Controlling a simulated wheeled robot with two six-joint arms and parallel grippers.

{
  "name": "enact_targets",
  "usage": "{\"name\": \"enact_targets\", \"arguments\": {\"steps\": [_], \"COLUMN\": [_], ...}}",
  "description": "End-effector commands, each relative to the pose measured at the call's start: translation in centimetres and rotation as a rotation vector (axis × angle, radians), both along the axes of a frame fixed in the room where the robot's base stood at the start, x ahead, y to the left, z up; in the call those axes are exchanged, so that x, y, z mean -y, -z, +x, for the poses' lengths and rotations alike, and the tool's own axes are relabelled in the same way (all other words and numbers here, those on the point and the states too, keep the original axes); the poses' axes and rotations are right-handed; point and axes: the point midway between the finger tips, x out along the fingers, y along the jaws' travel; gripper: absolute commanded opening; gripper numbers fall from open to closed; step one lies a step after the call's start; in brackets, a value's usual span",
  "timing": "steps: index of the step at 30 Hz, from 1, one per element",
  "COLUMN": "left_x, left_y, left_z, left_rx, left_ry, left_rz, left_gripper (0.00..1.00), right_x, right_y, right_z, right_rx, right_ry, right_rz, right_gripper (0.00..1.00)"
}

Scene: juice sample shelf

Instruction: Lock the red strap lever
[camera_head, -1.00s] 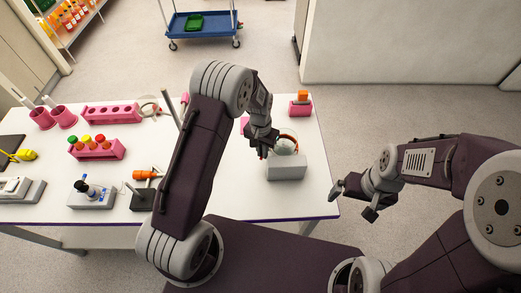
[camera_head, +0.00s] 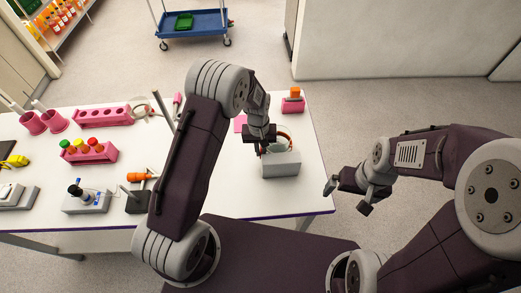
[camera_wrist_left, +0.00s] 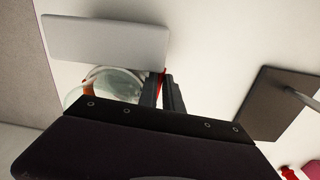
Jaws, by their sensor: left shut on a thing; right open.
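The red strap lever (camera_wrist_left: 163,76) shows as a thin red strip between my left fingertips in the left wrist view; most of it is hidden. My left gripper (camera_wrist_left: 163,90) is shut on it. In the head view this left gripper (camera_head: 263,147) is at the left edge of a grey block (camera_head: 281,166). A pale rounded part with an orange-brown band (camera_head: 286,135) sits at the block's back, partly covered by the gripper. The pale part (camera_wrist_left: 118,83) also shows in the left wrist view. My right gripper (camera_head: 347,197) is open and empty, off the table's right edge.
A pink holder with an orange top (camera_head: 293,102) stands behind the block. To the left are a dark stand with a rod (camera_head: 137,203), an orange tool (camera_head: 139,177), pink racks (camera_head: 89,154) and pink cups (camera_head: 55,121). The tabletop right of the block is clear.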

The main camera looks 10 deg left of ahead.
Motion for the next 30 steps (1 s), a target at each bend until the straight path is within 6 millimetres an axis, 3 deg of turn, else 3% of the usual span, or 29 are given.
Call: {"name": "enact_targets", "arguments": {"steps": [7,10,30], "left_x": [0.01,0.01,0.14], "left_y": [-0.12,-0.12,-0.03], "left_z": [0.18,0.18,0.07], "left_rx": [0.005,0.005,0.002], "left_ry": [0.001,0.001,0.002], "left_rz": [-0.001,-0.001,-0.002], "left_gripper": [0.00,0.31,0.31], "right_x": [0.00,0.00,0.00], "right_y": [-0.02,-0.02,0.01], "right_z": [0.00,0.00,0.00], "right_rx": [0.000,0.000,0.000], "right_ry": [0.000,0.000,0.000], "right_rz": [0.000,0.000,0.000], "right_gripper": [1.00,1.00,1.00]}}
